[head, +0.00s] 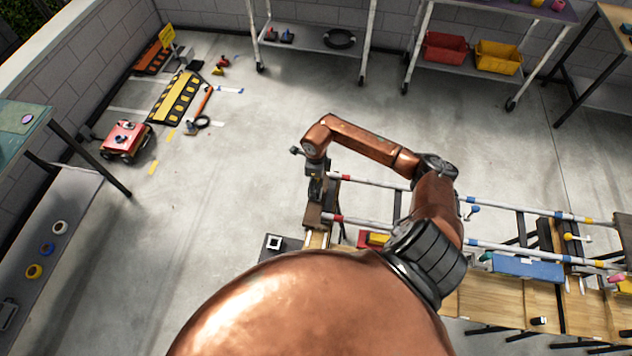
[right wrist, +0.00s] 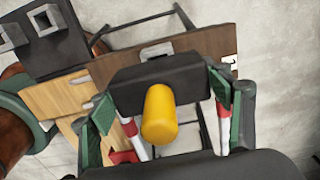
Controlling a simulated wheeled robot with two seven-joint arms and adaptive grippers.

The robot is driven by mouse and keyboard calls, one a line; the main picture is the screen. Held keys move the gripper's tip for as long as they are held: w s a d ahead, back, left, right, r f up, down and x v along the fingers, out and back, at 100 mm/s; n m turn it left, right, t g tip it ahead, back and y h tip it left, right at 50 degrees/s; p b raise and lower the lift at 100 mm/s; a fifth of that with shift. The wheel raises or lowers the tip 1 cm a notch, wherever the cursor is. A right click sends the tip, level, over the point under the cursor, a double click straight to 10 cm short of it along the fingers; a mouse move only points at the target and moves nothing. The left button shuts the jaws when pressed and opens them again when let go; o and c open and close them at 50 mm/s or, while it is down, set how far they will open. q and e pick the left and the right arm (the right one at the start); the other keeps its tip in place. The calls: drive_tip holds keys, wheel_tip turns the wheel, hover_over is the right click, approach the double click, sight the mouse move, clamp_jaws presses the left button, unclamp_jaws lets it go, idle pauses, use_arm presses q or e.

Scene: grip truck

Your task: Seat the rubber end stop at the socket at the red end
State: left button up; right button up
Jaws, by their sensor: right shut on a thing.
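The rubber end stop (right wrist: 150,85) is a black block with a yellow knob (right wrist: 160,115). My right gripper (right wrist: 162,90) is shut on it, with a green-padded finger at each side. In the head view, my right gripper (head: 316,188) is over the red ends of the rails, and the stop is hard to make out there. A grey square socket (right wrist: 157,50) on a dark brown board (right wrist: 195,43) shows just beyond the block in the wrist view. The block hides part of that board, and I cannot tell whether they touch. My left gripper is not in view.
Two striped rails (head: 365,222) run right from the red end. A black block with a grey square frame (right wrist: 45,18) stands beside the board; pale wooden slats (right wrist: 55,95) lie near it. A blue box (head: 527,269) sits farther right.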

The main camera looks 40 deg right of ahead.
drive_tip(key=shift+f+b, duration=0.9)
drive_tip(key=shift+f, duration=0.45)
drive_tip(key=o, duration=1)
wheel_tip(320, 180, up, 12)
